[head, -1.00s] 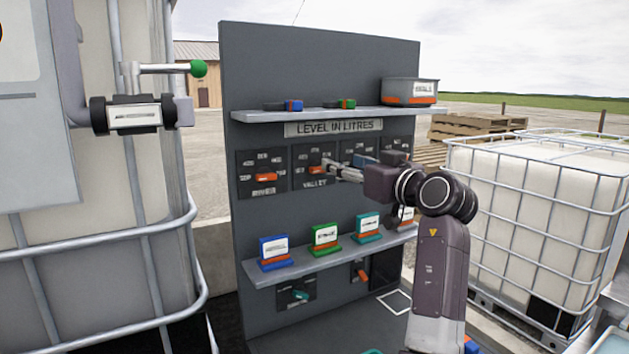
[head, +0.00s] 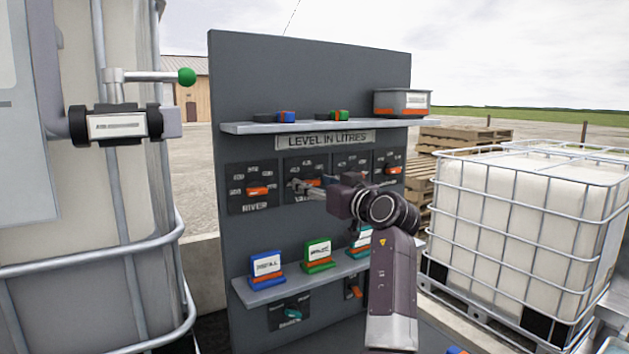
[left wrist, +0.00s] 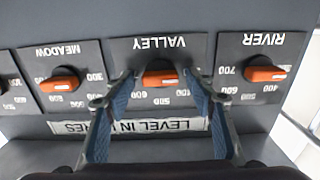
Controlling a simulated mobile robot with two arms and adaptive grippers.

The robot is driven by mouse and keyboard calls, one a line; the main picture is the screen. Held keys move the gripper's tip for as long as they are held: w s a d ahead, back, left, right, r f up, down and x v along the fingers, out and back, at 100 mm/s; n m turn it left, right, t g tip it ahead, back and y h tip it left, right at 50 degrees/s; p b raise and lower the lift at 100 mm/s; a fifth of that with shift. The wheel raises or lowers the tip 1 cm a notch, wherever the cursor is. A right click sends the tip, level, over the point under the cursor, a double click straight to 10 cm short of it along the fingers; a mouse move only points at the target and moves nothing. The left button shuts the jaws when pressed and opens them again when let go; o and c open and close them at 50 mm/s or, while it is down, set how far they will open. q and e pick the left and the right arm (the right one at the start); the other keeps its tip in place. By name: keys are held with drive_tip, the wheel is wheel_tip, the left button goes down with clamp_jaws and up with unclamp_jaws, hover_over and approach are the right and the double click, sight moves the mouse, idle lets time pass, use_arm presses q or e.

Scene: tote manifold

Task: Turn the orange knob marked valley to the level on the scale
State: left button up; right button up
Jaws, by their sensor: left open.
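The orange valley knob (left wrist: 160,78) is on a dark plate marked VALLEY, upside down in the left wrist view. Its bar lies roughly level across the plate. In the head view only part of the knob (head: 314,182) shows past my gripper. My left gripper (left wrist: 160,74) is open, with one blue-padded finger on each side of the knob. I cannot tell whether the fingers touch it. My right gripper is not in view.
The river knob (left wrist: 265,74) and meadow knob (left wrist: 60,84) flank the valley plate. A shelf (head: 250,127) with a grey bin (head: 402,102) is above; a lower shelf (head: 245,293) holds coloured label stands. Caged tanks stand on both sides.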

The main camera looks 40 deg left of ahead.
use_arm(q)
drive_tip(key=c, duration=1.2)
drive_tip(key=shift+o, duration=0.2)
